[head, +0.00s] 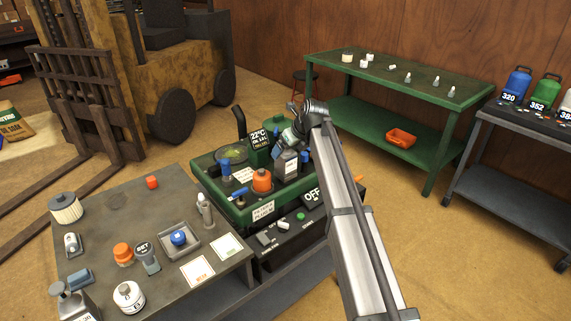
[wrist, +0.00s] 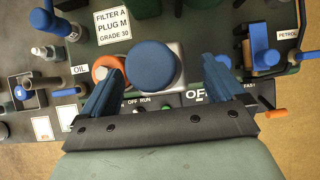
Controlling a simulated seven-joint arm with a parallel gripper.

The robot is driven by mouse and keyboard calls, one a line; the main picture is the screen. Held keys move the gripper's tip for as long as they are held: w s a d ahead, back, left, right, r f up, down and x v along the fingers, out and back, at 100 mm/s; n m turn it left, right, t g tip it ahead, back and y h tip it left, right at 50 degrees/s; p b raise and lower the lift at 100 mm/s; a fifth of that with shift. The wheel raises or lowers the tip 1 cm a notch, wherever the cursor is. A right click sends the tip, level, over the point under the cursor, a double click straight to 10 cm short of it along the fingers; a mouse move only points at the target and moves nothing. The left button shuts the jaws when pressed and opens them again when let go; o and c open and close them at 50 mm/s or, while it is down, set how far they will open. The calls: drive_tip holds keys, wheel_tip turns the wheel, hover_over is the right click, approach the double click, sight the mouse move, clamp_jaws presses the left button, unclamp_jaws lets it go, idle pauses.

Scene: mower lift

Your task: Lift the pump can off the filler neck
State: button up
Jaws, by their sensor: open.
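A grey square-bodied can with a label, apparently the pump can (head: 286,166), stands on the green mower deck (head: 232,211). In the wrist view its round blue top (wrist: 152,66) lies between the two blue fingers of my gripper (wrist: 160,88). The fingers are apart, one on each side of the blue top, with a visible gap on the right. I cannot tell whether the left finger touches it. In the head view my gripper (head: 297,135) is at the can's top, partly hidden by my arm. The filler neck under the can is hidden.
An orange cap (head: 262,181) sits close left of the can, partly behind my left finger in the wrist view (wrist: 103,67). A grey table (head: 110,235) with loose parts is at the left.

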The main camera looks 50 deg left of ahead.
drive_tip(key=shift+a+f, duration=0.35)
drive_tip(key=shift+f, duration=0.2)
clamp_jaws()
idle(0.5)
drive_tip(key=shift+r, duration=0.1)
